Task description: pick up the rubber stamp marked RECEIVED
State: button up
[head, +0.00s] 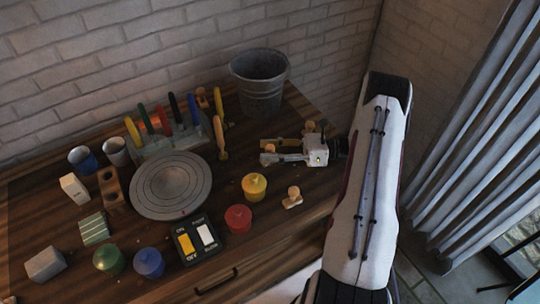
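My gripper (265,151) is low over the right part of the table, its fingers pointing left. A small tan piece shows at the fingertips, and I cannot tell whether it is held or lies there. A small wooden stamp-like piece with a round knob (292,198) lies on the table in front of my gripper, apart from it. Another small wooden knobbed piece (309,127) shows just behind my gripper. No marking can be read, so I cannot tell which piece is marked RECEIVED.
A metal bucket (259,83) stands behind my gripper. A yellow pot (254,187) and a red pot (238,218) are in front and to the left. A grey turntable (171,185), a tool rack (159,145) and a black switch box (196,242) lie further left.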

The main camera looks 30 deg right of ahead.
aim_at(270, 146)
grip_shut()
jog(key=shift+r, duration=0.15)
jog(key=shift+r, duration=4.85)
